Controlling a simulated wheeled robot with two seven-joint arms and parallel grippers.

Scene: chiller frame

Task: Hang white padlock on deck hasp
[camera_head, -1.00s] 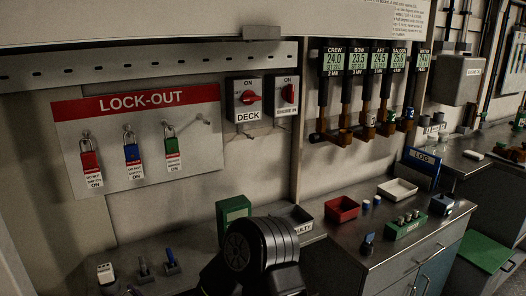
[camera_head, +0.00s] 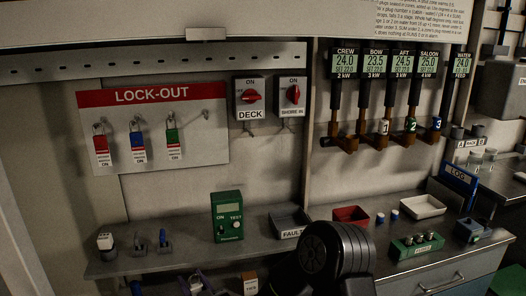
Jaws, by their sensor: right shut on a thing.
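The deck switch (camera_head: 249,98) has a red knob and sits on the wall right of the lock-out board (camera_head: 200,150). A small dark hasp (camera_head: 250,130) shows just below its DECK label, with nothing seen hanging on it. The red padlock (camera_head: 101,146), blue padlock (camera_head: 137,140) and green padlock (camera_head: 172,136) hang on the board with tags. The fourth hook (camera_head: 205,114) is empty. I cannot make out the white padlock. My right arm's black joint (camera_head: 335,252) fills the bottom middle. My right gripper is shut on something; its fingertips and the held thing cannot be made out.
The shore switch (camera_head: 290,96) is right of the deck switch. On the shelf (camera_head: 165,256) stand a green tester (camera_head: 228,216) and a dark fault tray (camera_head: 290,223). A red tray (camera_head: 351,215) and a white tray (camera_head: 422,206) lie on the right counter. The wall before the switches is clear.

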